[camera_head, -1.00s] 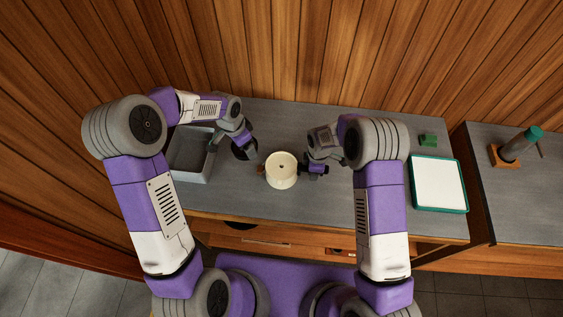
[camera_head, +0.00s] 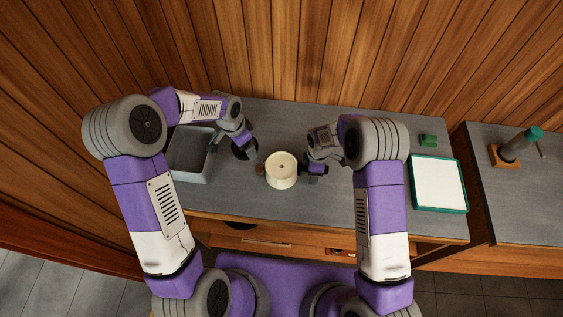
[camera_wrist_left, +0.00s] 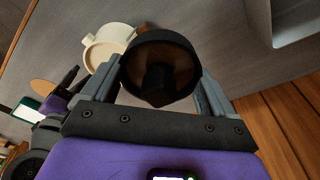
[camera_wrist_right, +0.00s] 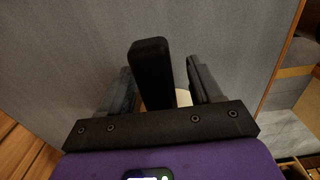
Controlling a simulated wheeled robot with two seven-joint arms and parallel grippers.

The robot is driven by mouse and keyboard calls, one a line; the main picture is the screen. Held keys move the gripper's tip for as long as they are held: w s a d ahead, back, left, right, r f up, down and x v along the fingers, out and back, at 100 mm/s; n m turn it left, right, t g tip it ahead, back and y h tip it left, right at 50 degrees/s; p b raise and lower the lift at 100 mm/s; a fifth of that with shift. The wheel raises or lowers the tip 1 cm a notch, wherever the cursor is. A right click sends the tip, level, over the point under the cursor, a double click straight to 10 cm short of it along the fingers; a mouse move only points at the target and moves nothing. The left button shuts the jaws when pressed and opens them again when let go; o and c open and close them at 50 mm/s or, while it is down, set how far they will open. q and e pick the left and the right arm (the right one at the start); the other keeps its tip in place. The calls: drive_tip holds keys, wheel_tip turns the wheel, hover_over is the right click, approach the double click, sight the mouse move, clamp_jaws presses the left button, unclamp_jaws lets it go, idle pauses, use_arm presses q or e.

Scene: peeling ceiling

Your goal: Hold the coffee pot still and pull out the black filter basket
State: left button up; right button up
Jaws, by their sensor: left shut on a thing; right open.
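The cream coffee pot (camera_head: 282,183) stands upright on the grey counter, its top open. It also shows in the left wrist view (camera_wrist_left: 108,42). The round black filter basket (camera_head: 250,152) is out of the pot, to its upper left. My left gripper (camera_head: 242,143) is shut on the basket; the left wrist view shows the basket (camera_wrist_left: 160,50) between the fingers. My right gripper (camera_head: 312,168) is at the pot's right side, open. In the right wrist view its fingers stand on either side of the black handle (camera_wrist_right: 152,65), with little of the cream pot visible behind it.
A grey open bin (camera_head: 193,175) stands left of the basket, under my left forearm. A white tray with a green rim (camera_head: 437,208) and a green block (camera_head: 428,140) are on the right. A small brown thing (camera_head: 260,170) sits left of the pot. The counter's front middle is clear.

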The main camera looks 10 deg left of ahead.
wheel_tip(320, 180, up, 12)
drive_tip(key=shift+r, duration=0.1)
idle(0.4)
